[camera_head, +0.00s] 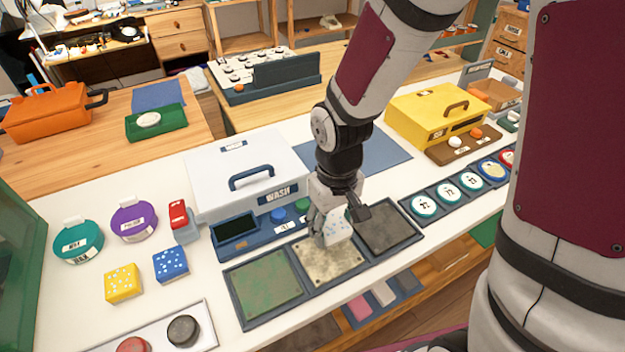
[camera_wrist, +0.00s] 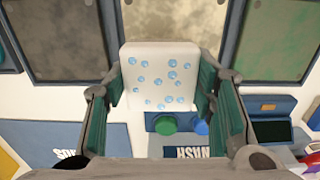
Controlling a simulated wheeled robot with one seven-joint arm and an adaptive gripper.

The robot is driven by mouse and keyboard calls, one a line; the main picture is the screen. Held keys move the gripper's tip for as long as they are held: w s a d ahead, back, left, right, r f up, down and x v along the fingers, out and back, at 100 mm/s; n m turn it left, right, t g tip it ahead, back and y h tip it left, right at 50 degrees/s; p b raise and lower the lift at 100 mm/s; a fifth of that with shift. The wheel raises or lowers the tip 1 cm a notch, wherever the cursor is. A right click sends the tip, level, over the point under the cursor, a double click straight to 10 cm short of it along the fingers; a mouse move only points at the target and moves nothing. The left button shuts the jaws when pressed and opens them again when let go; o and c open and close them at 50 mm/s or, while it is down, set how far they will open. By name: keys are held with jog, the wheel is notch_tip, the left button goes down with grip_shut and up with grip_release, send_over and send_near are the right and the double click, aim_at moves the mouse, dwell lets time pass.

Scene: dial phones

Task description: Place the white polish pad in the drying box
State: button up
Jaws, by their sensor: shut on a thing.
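The white polish pad (camera_head: 338,228), a block with light-blue dots, is between the fingers of my gripper (camera_head: 341,214). The wrist view shows the pad (camera_wrist: 159,76) with a finger at each side of it, and my gripper (camera_wrist: 163,88) shut on it. The pad is over the middle, beige-speckled panel (camera_head: 328,262) of a three-panel tray; I cannot tell whether it touches it. A yellow box (camera_head: 428,112) with a brown handle stands at the back right. Its front label is too small to read, so I cannot confirm it as the drying box.
A white WASH box (camera_head: 242,172) and a blue button unit (camera_head: 258,236) stand behind the tray. Yellow (camera_head: 122,283) and blue (camera_head: 170,264) dotted blocks lie left. A brown stand (camera_head: 466,148) with two knobs fronts the yellow box. A row of round dials (camera_head: 449,198) lies right.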

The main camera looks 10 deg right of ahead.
jog(key=w+d, duration=0.3)
jog(key=w, duration=0.1)
jog(key=w+d+f, duration=0.1)
jog(key=w+d, duration=0.2)
jog(key=w, duration=0.1)
jog(key=w+d, duration=0.3)
jog(key=w, duration=0.1)
jog(key=shift+w+f, duration=0.25)
jog(key=shift+w, duration=0.15)
jog(key=shift+d+f, duration=0.15)
jog(key=shift+f, duration=1.6)
jog(key=shift+f, duration=0.2)
jog(key=o, duration=1.2)
jog(key=shift+r, duration=0.1)
